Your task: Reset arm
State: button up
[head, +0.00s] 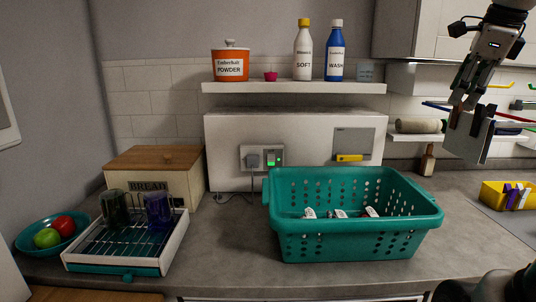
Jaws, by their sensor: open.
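My gripper (466,100) hangs at the upper right, its fingers pointing down, in front of the right-hand shelves. It is open. A flat grey panel (468,137) shows right below the fingertips; I cannot tell whether it touches them. The gripper is above and to the right of the teal laundry basket (350,247), well clear of it. Several white-tagged items (340,214) show inside the basket, mostly hidden by its wall.
A shelf (290,88) holds an orange powder tub (230,64), a white bottle (303,52) and a blue bottle (335,54). A bread box (160,176), dish rack (125,245) and fruit bowl (60,236) stand left. A yellow bin (508,194) stands right.

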jog(key=s+a+f+n, duration=0.5)
jog(key=f+n, duration=0.4)
jog(key=n, duration=0.3)
jog(key=s+a+f+n, duration=0.5)
jog(key=s+f+n, duration=0.3)
jog(key=n, duration=0.5)
notch_tip(320, 180, down, 2)
jog(key=shift+f+n+g, duration=0.2)
jog(key=shift+n+g, duration=0.1)
